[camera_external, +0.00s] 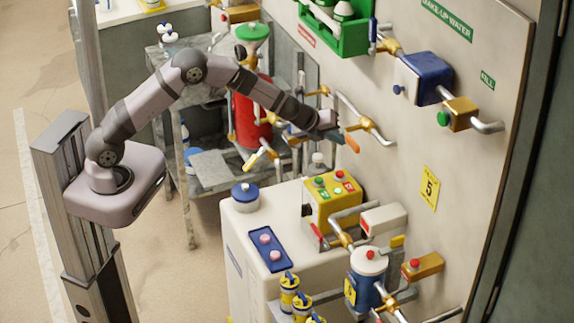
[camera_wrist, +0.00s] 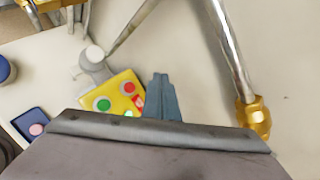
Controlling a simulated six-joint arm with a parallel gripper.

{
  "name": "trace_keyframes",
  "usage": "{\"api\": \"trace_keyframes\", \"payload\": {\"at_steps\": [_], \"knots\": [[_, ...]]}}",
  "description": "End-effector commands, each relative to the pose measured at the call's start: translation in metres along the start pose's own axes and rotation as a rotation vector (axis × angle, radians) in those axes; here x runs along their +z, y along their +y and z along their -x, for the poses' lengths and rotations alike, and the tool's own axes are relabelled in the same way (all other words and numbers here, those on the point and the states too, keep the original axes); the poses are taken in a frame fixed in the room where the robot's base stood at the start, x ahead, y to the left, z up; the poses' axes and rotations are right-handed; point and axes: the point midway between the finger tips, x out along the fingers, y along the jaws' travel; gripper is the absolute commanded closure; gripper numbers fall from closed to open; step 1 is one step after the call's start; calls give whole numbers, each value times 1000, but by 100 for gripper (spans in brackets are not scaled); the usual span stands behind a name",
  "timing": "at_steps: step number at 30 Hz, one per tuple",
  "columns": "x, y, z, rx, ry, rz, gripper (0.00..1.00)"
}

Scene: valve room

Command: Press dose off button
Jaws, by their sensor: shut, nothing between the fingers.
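A yellow control box (camera_external: 322,207) stands on the white cabinet, with green and red buttons on its top. In the wrist view the yellow box (camera_wrist: 119,92) shows a green button (camera_wrist: 102,104) at left and a red button (camera_wrist: 129,87) at right. A red-and-white label lies below the red button. The lettering is too small to read, so I cannot tell which button is dose off. My gripper (camera_external: 340,135) is shut and empty, above and apart from the box. Its fingers (camera_wrist: 162,97) show just right of the box in the wrist view and hide part of its surroundings.
Pipes with a brass fitting (camera_wrist: 254,116) run close to the right of my gripper. An orange handle (camera_external: 352,143) is beside the fingertips. A blue panel with pink buttons (camera_external: 271,252) and a blue-lidded pot (camera_external: 245,194) sit on the white cabinet (camera_external: 242,278).

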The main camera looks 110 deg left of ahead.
Motion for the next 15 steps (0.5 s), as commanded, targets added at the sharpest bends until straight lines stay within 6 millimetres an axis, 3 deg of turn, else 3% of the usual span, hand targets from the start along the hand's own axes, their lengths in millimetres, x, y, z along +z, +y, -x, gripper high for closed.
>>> {"api": "trace_keyframes", "payload": {"at_steps": [15], "knots": [[-27, 27, -37, 0, 0, 0, 100]]}}
